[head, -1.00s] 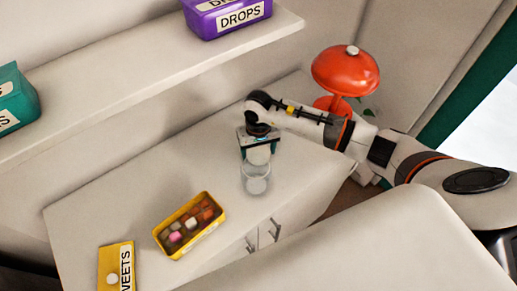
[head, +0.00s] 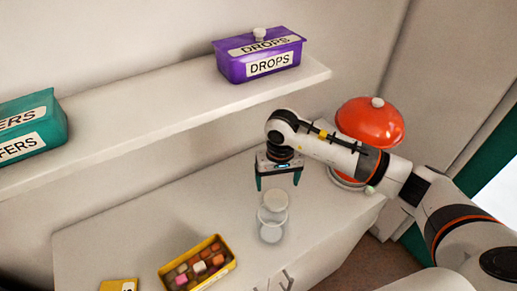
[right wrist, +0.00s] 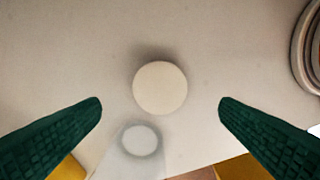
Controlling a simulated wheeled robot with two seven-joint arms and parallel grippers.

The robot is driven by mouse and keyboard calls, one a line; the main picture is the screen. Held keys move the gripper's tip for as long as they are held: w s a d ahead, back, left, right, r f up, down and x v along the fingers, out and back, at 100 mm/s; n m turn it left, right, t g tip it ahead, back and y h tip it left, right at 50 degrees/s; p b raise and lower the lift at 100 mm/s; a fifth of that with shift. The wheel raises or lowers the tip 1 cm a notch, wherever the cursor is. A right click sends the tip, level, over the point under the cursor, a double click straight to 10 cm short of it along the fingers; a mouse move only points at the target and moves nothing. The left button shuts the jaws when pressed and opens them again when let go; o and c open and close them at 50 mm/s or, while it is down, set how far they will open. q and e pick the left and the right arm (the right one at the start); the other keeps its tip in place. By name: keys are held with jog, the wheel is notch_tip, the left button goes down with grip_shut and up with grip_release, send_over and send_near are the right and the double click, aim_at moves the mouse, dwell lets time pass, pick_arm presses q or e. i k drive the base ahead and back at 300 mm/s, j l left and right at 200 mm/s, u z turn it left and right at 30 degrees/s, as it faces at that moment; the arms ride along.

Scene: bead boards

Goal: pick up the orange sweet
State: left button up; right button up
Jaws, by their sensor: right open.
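The yellow box (head: 229,268) stands open on the counter in the head view, with several sweets in it. An orange sweet (head: 218,260) sits near its right side, among brown, pink and pale ones. My right gripper (head: 278,182) is open and empty, well behind and to the right of the box. In the right wrist view its green fingers (right wrist: 160,106) stand apart on either side of a round white piece (right wrist: 160,88), which lies beyond the fingertips. My left gripper is not in view.
The white piece also shows in the head view (head: 275,199), by a clear glass (head: 270,231). A red dome (head: 370,123) stands at the right. A shelf above the counter (head: 130,225) holds a purple DROPS box (head: 259,60) and a teal box (head: 32,130). The yellow lid (head: 118,286) lies at bottom left.

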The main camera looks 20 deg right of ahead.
aim_at(219, 260)
jog(key=k+l, duration=0.15)
jog(key=l, duration=0.15)
jog(key=k+l, duration=0.1)
jog(key=l, duration=0.25)
jog(key=k+l, duration=0.15)
jog(key=l, duration=0.15)
jog(key=k+l, duration=0.15)
jog(key=l, duration=0.15)
